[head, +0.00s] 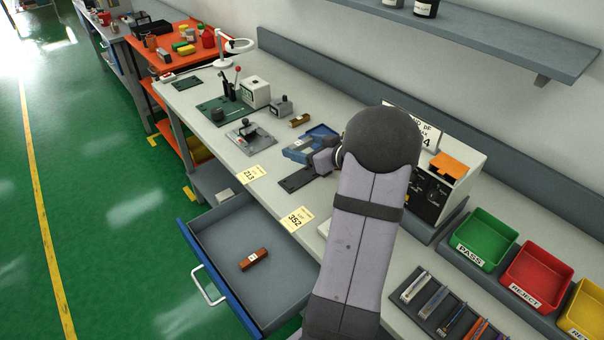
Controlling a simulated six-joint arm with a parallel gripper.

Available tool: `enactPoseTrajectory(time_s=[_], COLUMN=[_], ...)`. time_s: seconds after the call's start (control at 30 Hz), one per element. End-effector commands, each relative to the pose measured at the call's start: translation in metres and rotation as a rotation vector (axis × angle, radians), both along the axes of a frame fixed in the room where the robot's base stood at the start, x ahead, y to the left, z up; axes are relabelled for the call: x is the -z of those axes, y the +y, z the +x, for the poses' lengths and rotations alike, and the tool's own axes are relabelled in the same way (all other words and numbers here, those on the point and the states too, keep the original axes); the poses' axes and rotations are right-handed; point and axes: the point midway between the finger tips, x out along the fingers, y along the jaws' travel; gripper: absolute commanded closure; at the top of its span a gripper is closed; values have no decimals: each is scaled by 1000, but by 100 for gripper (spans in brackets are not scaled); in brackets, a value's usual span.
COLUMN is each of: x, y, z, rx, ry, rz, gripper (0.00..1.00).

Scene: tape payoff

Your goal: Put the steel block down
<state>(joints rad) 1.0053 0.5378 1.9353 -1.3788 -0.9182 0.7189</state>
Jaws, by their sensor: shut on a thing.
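My arm reaches over the bench from the lower middle, and my gripper (302,155) is low above the bench, left of the dark round arm joint. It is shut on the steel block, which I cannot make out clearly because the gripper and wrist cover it. A dark flat plate (296,181) lies on the bench just below and in front of the gripper. A blue tray (322,130) is just behind the gripper. I cannot tell whether the block touches anything beneath it.
An open drawer (215,228) holding a brown block (254,259) juts out in front. Yellow cards (297,219) lie along the bench edge. Small fixtures (250,133) stand left, a meter box (432,190) right, with green (484,238) and red (537,278) bins beyond.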

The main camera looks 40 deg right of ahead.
Motion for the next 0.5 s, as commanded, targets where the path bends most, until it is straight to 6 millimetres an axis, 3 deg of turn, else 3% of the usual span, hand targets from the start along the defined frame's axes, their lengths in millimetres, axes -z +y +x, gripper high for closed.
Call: enactPoseTrajectory(time_s=[0.23, 0.5], x=[37, 45], y=[1, 1], z=[0, 0], rx=[0, 0], ry=[1, -1], rz=[3, 0], gripper=[56, 56])
